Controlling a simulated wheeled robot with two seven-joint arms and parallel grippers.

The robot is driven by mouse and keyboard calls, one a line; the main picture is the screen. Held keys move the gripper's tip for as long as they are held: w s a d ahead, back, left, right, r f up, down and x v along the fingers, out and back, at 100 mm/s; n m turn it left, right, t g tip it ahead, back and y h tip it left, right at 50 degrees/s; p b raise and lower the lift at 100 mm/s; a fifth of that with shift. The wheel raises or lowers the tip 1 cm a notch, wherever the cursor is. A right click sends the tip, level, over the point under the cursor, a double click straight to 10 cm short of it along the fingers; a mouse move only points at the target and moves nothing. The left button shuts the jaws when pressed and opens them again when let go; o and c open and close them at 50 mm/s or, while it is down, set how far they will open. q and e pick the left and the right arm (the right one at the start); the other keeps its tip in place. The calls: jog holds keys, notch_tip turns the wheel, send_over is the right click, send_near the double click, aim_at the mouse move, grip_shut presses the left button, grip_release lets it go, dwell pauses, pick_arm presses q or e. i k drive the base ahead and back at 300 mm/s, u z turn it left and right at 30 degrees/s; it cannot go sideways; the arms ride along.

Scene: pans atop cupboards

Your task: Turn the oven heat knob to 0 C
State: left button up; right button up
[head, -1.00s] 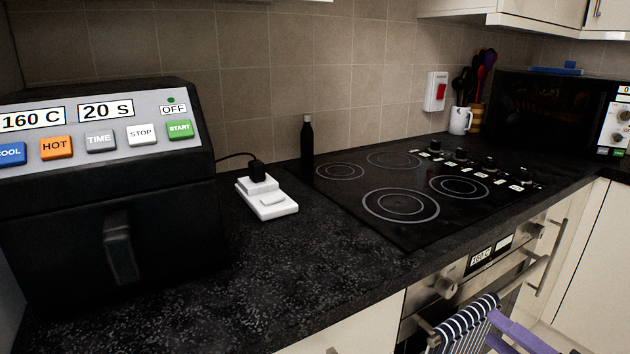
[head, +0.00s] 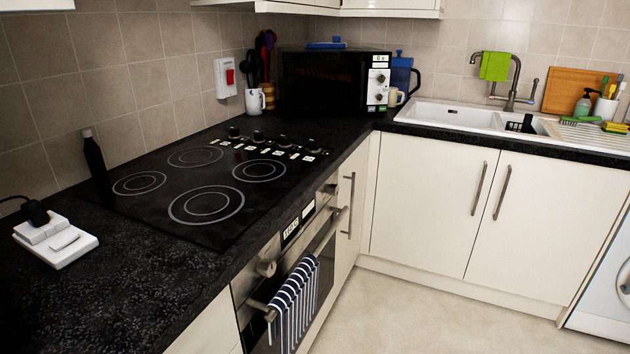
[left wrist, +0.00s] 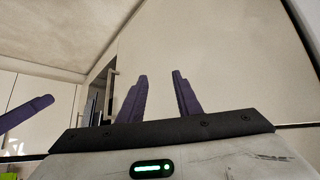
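The oven front (head: 255,290) is below the hob in the head view, seen at a slant. A round metal knob (head: 267,268) sits at its near end, left of a small display (head: 291,229) that seems to read 160 C. A second knob (head: 331,188) is at the far end; I cannot tell from its look which one sets the heat. In the left wrist view my left gripper (left wrist: 159,82) is open and empty, its purple fingers apart before pale cupboard surfaces. A purple bar (left wrist: 27,115) at the left edge there may be part of my right gripper. Neither gripper shows in the head view.
A striped towel (head: 294,300) hangs on the oven handle. The black hob (head: 215,180) lies above the oven, with a bottle (head: 95,160) and white socket block (head: 57,242) left of it. Cupboards (head: 440,200) stand at right. The floor (head: 410,320) is clear.

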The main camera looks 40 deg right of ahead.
aim_at(332, 190)
jog(key=z, duration=2.75)
jog(key=i, duration=1.25)
jog(key=u, duration=3.05)
jog(key=i, duration=0.5)
jog(key=z, duration=0.05)
